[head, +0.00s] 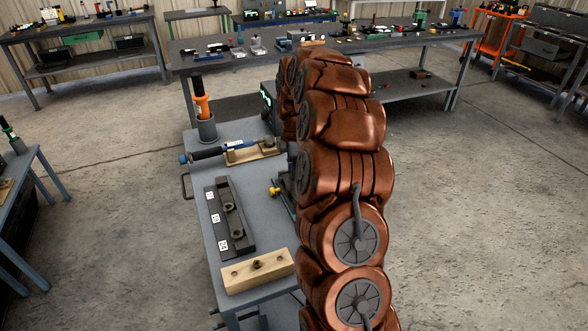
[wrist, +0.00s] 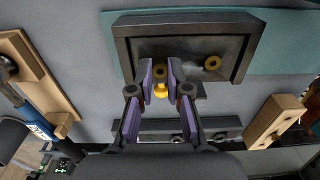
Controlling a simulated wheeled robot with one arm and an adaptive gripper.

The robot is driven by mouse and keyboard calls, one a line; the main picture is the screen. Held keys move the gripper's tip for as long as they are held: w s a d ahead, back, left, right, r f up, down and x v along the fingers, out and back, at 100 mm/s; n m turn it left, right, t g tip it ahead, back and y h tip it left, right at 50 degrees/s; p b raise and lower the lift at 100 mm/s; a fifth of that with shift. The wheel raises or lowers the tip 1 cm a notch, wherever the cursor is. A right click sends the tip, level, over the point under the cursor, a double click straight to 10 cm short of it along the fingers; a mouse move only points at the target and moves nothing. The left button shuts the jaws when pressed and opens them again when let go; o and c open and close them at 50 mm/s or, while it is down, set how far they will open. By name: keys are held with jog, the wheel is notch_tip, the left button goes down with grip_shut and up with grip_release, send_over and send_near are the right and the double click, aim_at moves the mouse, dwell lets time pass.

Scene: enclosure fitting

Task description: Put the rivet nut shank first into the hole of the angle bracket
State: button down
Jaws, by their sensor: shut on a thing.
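My gripper (wrist: 161,84) is shut on a brass-yellow rivet nut (wrist: 161,91), which shows between the purple-sided fingers in the wrist view. The dark angle bracket (wrist: 125,45) lies beyond the fingertips on a teal mat. I cannot tell whether the held nut touches the bracket. In the head view my arm hides the gripper and most of the bracket.
On the bench (head: 250,130) are a dark rail with white labels (head: 222,190), a wooden block (head: 258,272), a wooden holder with a blue tool (head: 205,154), and an orange-handled tool in a cup (head: 207,130). Clear bench surface lies between them.

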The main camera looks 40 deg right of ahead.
jog(key=shift+f, duration=0.25)
dwell(0.4)
jog(key=c, duration=1)
grip_release()
jog(key=shift+c, duration=0.2)
notch_tip(320, 180, up, 12)
